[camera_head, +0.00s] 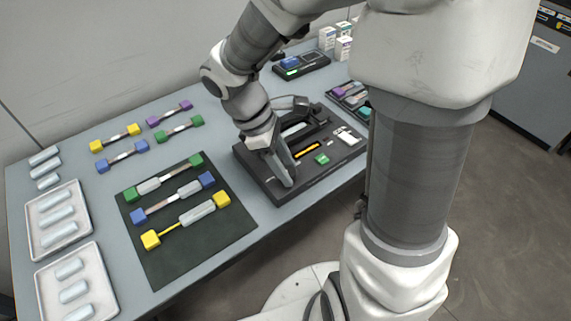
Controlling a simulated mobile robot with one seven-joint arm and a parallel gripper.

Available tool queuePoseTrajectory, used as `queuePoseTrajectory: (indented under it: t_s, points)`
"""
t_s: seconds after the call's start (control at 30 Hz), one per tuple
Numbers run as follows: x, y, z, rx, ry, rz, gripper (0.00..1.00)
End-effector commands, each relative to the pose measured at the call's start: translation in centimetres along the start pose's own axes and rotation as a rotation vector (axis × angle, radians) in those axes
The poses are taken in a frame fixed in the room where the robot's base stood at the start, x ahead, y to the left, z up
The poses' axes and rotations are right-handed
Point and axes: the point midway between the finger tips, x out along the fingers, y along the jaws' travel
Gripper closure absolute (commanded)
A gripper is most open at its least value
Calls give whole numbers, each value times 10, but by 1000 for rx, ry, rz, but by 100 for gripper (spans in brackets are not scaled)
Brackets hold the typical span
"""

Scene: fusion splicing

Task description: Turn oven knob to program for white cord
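A black splicing machine (308,181) stands on the table, with a yellow strip, a green button and a white piece on its top. My gripper (284,184) points down at the machine's left front part. I cannot tell whether its fingers are apart or touch anything. I cannot make out an oven knob; my arm and gripper hide part of the machine. Behind it stands a small dark device (302,69) with a lit green spot and a blue part. On a dark mat (185,255) lie three cords with green, blue and yellow end blocks and pale sleeves.
Several more cords with coloured blocks lie behind the mat. Two white trays (84,254) with pale sleeves are at the left. A dark tray (346,84) with cords is behind my arm, near white boxes (343,48). The table's front edge is close to the mat.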

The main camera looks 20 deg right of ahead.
Motion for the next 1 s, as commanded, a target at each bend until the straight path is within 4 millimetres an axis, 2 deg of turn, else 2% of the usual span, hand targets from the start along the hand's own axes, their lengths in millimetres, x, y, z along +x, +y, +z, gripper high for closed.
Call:
queuePoseTrajectory:
  t_s: [0.03,0.2,0.23,0.67,1.0]
  points:
    - [0,0,0,0,0,0,67]
    - [0,0,0,0,0,0,98]
    - [0,0,0,0,0,0,100]
    - [-1,0,0,57,0,-26,100]
    - [-3,2,1,293,-1,-125,100]
